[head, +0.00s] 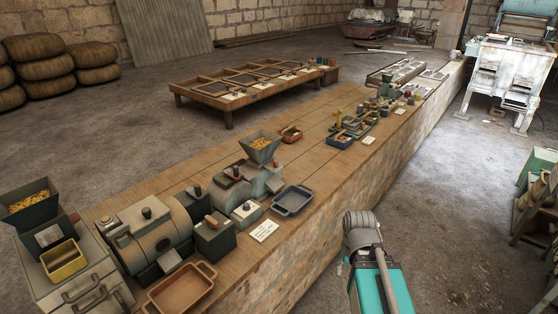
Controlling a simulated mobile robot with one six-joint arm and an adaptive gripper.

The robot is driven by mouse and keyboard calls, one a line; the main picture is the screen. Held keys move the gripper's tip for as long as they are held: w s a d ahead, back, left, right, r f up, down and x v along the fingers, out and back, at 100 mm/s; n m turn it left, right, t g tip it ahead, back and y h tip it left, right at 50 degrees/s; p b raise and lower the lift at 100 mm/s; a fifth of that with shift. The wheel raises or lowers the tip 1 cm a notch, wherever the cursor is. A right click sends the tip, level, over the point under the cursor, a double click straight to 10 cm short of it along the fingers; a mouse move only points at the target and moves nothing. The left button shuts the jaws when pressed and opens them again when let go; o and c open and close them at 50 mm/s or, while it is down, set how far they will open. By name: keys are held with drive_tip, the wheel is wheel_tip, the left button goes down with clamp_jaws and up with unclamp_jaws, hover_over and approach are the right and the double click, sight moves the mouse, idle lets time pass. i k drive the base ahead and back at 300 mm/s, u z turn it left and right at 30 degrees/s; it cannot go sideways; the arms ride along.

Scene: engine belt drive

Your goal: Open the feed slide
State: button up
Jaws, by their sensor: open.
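The feed slide cannot be told apart for sure at this size. A grey hopper (260,150) with yellow grain stands on a small grey-green machine (240,180) on the long bench. A second, dark hopper (30,203), also with yellow grain, stands at the far left above a pale metal cabinet (82,280). Between them lies a grey drum-shaped machine (150,238) with a dark knob on top. Small handles and knobs show on these machines, but which one belongs to the slide is unclear. My gripper is not in view; only my grey and teal parts show at the lower right.
A dark blue tray (292,201), an orange-brown tray (181,290) and a white label card (264,230) lie along the wooden bench (308,168). More small devices stand farther along it. Floor (425,195) right of the bench is clear, up to a stand at the right edge.

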sight(274, 166)
drive_tip(key=z, duration=0.05)
drive_tip(key=i, duration=0.9)
drive_tip(key=u, duration=0.1)
